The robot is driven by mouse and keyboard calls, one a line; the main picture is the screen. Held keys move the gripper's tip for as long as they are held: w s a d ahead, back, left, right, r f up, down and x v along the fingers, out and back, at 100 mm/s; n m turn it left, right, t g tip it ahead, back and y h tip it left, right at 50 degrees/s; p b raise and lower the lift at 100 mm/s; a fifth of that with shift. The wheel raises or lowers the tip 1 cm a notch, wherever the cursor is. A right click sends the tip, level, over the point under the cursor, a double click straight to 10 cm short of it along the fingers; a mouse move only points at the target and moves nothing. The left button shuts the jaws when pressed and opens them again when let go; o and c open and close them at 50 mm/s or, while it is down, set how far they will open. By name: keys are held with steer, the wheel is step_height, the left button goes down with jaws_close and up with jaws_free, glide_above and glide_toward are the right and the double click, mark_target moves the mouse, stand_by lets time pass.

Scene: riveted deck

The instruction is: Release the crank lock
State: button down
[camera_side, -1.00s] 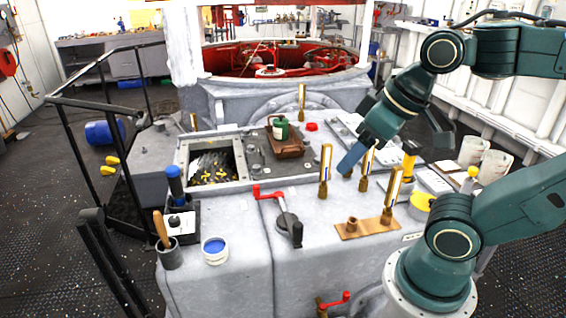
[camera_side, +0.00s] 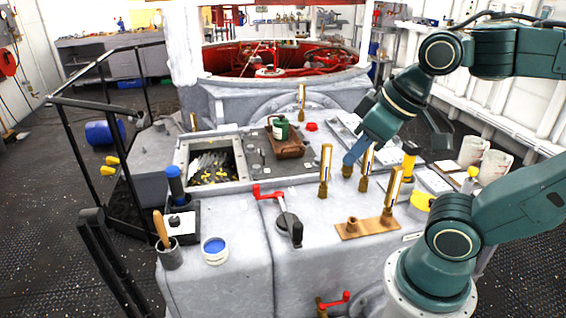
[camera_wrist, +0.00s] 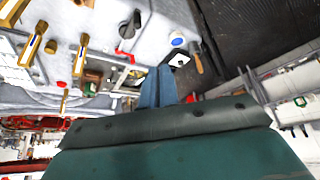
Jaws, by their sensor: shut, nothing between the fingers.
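The crank (camera_side: 287,222) is on the grey deck near the front, with a grey round hub, a red lever (camera_side: 268,192) at its upper left and a black grip at its lower right. It also shows upside down near the top of the wrist view (camera_wrist: 130,27), its red end toward the picture's middle. My gripper (camera_side: 351,158) has blue fingers and hangs above the deck, behind and right of the crank, clear of it. In the wrist view my fingers (camera_wrist: 158,78) are together and empty. I cannot tell which part is the lock.
Brass-and-white upright posts (camera_side: 325,172) stand between my gripper and the crank's right side. A brown plate (camera_side: 368,229) lies at the right. A blue paint tin (camera_side: 215,250) and a tool cup (camera_side: 169,253) stand at the front left. An open hatch (camera_side: 186,178) lies left. A red valve handle (camera_side: 336,301) is below on the front face.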

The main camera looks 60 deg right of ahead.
steer(key=w+d+f+m+g+h, duration=0.1)
steer(key=w+d+f+m, duration=0.2)
steer(key=w, duration=0.6)
steer(key=w+d+f+m, duration=0.1)
steer(key=w+d+f, duration=0.25)
steer(key=w, duration=0.65)
steer(key=w+d+f+m, duration=0.1)
steer(key=w+d+f, duration=0.1)
steer(key=f, duration=0.4)
steer(key=w+d+f+m+h, duration=0.1)
steer(key=w+d+f, duration=0.1)
steer(key=w+f, duration=0.2)
steer(key=w+d+f+m+g, duration=0.1)
steer(key=w+d+f, duration=0.1)
steer(key=f, duration=0.6)
steer(key=shift+w+d+f+h, duration=0.2)
steer(key=shift+w+h, duration=0.1)
steer(key=shift+w, duration=0.4)
steer(key=shift+f, duration=0.1)
steer(key=x, duration=0.9)
steer(key=shift+f, duration=0.2)
steer(key=shift+w+d+f, duration=0.2)
steer(key=shift+w+f, duration=0.05)
steer(key=shift+w, duration=0.05)
steer(key=shift+w+d, duration=0.5)
steer(key=shift+w, duration=0.25)
steer(key=shift+w+d, duration=0.5)
steer(key=shift+w, duration=0.2)
